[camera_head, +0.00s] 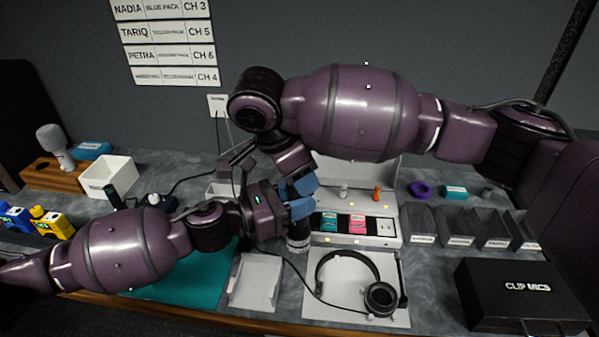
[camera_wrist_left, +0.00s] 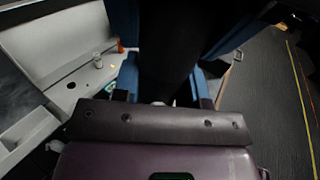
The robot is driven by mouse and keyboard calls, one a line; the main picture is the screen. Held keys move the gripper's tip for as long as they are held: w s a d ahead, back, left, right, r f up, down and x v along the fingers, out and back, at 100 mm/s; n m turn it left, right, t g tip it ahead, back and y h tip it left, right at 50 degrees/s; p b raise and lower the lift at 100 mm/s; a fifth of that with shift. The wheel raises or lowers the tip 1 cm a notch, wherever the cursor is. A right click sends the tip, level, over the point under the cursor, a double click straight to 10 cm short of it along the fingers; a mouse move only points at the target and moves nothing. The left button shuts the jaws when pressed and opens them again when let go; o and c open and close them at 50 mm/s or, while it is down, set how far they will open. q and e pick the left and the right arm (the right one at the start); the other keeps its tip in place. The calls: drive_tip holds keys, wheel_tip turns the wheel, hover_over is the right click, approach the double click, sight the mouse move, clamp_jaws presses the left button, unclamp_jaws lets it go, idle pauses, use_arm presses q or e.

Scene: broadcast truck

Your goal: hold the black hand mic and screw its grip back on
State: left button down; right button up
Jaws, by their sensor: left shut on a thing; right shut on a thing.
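The black hand mic (camera_head: 298,236) hangs roughly upright at the blue fingertips, just in front of the charging unit, with a paler ring near its lower end. My left gripper (camera_head: 300,209) comes in from the left and is shut on it. My right gripper (camera_head: 303,186) reaches down from above and is shut just over the left one. In the left wrist view a wide black body (camera_wrist_left: 168,50) stands between my left gripper's blue fingers (camera_wrist_left: 163,85). The fingers hide much of the mic, so I cannot tell the grip from the body or see the joint.
A charging unit (camera_head: 398,241) with coloured packs stands behind. Headphones (camera_head: 381,298) lie on a white mat right of a white tray (camera_head: 257,290). A teal mat (camera_head: 190,288) lies under my left arm. Grey bins (camera_head: 455,228) and a black CLIP MICS case (camera_head: 525,300) are right.

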drive_tip(key=m+g, duration=0.1)
drive_tip(key=m, duration=0.2)
drive_tip(key=o, duration=0.9)
drive_tip(key=shift+r, duration=2.3)
